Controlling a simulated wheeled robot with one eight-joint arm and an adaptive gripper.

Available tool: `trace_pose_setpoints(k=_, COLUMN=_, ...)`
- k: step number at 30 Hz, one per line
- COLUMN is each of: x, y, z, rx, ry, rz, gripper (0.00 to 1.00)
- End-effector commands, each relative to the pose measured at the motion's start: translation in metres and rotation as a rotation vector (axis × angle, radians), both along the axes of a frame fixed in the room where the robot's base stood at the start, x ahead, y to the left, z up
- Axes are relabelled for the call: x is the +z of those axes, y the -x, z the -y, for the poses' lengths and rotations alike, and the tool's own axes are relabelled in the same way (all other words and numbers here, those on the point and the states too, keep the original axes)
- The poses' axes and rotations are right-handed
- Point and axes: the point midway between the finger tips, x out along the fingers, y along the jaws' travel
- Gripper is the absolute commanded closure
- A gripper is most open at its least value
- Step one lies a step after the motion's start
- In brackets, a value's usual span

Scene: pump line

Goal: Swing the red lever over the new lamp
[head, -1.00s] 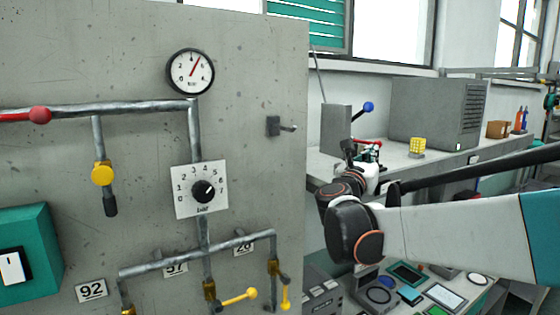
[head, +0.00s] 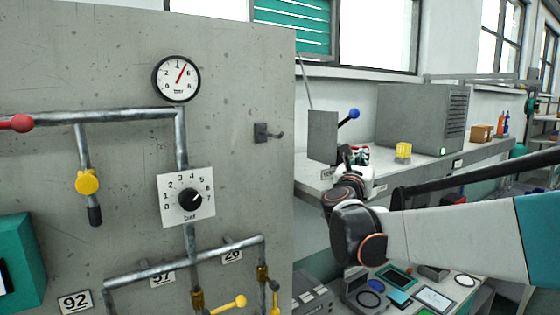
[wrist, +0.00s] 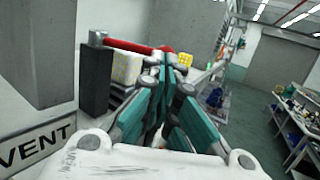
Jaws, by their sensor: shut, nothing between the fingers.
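A red lever (wrist: 128,47) shows in the wrist view. It runs sideways from a grey pivot on top of a black block to a red knob (wrist: 166,50) just beyond my fingertips. My gripper (wrist: 168,78) is shut and empty, with its teal fingers together close below the knob; I cannot tell whether they touch it. In the head view my wrist and gripper hide most of the lever, and only a bit of red (head: 362,152) shows.
A yellow block (head: 403,150) stands on the bench beyond my gripper. A blue-knobbed lever (head: 349,114) rises beside a grey upright plate. A "VENT" label (wrist: 36,148) is close at left in the wrist view. Another red handle (head: 18,123) sits on the panel's pipe.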

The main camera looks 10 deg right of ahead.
Motion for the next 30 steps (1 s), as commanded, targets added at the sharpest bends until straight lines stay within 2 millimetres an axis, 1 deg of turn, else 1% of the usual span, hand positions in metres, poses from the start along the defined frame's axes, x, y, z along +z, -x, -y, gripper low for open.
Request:
trace_pose_setpoints(k=1, x=0.0, y=0.007, z=0.001, rx=0.021, ry=0.001, rz=-0.001, gripper=1.0)
trace_pose_setpoints(k=9, x=0.0, y=0.001, z=0.014, rx=0.165, ry=0.001, rz=-0.002, gripper=1.0)
trace_pose_setpoints(k=14, x=0.0, y=-0.004, z=0.022, rx=0.16, ry=0.001, rz=0.0, gripper=1.0)
trace_pose_setpoints(k=24, x=0.0, y=-0.026, z=0.046, rx=0.158, ry=0.0, rz=0.0, gripper=1.0)
trace_pose_setpoints(k=30, x=0.0, y=-0.041, z=0.056, rx=0.159, ry=0.0, rz=0.0, gripper=1.0)
